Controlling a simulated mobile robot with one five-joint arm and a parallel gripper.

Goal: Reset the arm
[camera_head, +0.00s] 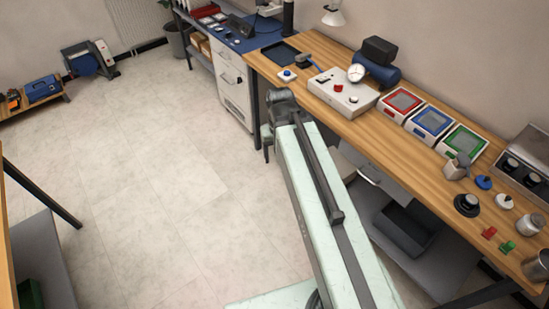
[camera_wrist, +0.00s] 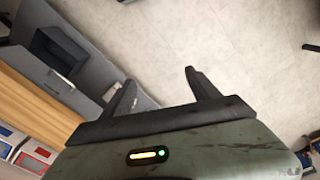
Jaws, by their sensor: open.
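My gripper (camera_wrist: 160,80) is open in the wrist view, with its two dark fingers spread apart. Nothing is between the fingers, and pale floor tiles lie beyond them. In the head view my pale green arm reaches up from the bottom centre, along the front side of the wooden workbench (camera_head: 318,122). Its dark far end is close to the bench's front edge. I cannot make out the fingers in the head view. The wrist view is tilted, with the bench edge at its lower left.
The bench carries a white machine with a dial (camera_head: 342,98), a red-framed tray (camera_head: 402,101), a blue-framed tray (camera_head: 429,121) and a green-framed tray (camera_head: 461,144). A dark bin (camera_head: 403,229) sits on the shelf below. Open floor (camera_head: 150,190) lies left of my arm.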

